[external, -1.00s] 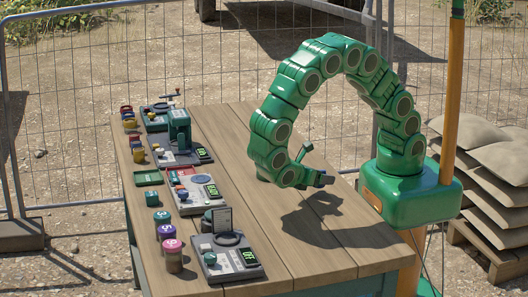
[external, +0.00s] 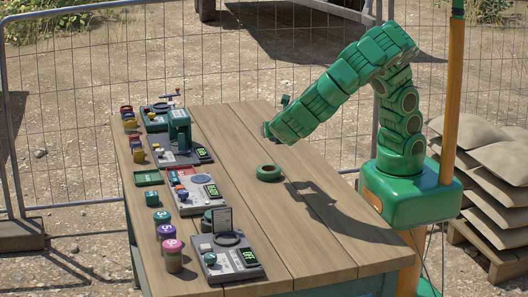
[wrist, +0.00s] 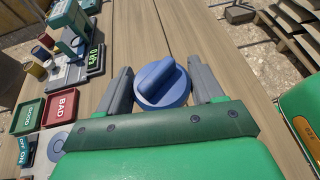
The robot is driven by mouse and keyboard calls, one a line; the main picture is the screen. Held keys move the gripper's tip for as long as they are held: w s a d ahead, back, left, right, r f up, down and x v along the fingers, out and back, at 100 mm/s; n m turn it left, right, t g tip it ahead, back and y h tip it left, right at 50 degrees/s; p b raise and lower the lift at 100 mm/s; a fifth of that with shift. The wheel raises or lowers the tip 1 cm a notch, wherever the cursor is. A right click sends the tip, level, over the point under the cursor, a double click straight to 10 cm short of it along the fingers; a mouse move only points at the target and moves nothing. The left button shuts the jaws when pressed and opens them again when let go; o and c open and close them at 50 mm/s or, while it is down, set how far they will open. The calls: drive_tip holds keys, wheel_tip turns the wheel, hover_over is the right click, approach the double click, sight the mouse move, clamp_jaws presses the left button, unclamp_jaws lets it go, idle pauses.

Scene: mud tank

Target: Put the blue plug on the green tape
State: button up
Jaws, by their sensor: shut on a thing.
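The blue plug (wrist: 163,83), round with a raised bar grip across its top, sits between the two grey fingers of my gripper (wrist: 158,68) in the wrist view. My gripper is shut on it and holds it above the table. In the external view the end of my gripper (external: 268,130) hangs over the middle of the table, and the plug cannot be made out there. The green tape (external: 268,173), a ring-shaped roll, lies flat on the bare planks, lower in the picture than my gripper and apart from it. The tape is not visible in the wrist view.
Along the table's left side stand several devices with green displays (external: 236,258), lidded jars (external: 173,255) and a green tray (external: 148,177). The wrist view shows a green GOOD tray (wrist: 28,115) and a red BAD tray (wrist: 60,107). The planks right of the tape are clear.

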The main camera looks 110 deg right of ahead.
sight(269, 169)
drive_tip(key=shift+w+d+r+n+t, duration=0.35)
drive_tip(key=shift+w+r+t, duration=0.05)
drive_tip(key=shift+r, duration=0.3)
drive_tip(key=shift+w+d+r+n+t, duration=0.35)
drive_tip(key=shift+w+r+t, duration=0.05)
drive_tip(key=shift+r, duration=0.3)
drive_tip(key=shift+f, duration=6.45)
drive_tip(key=o, duration=1)
drive_tip(key=v, duration=1.2)
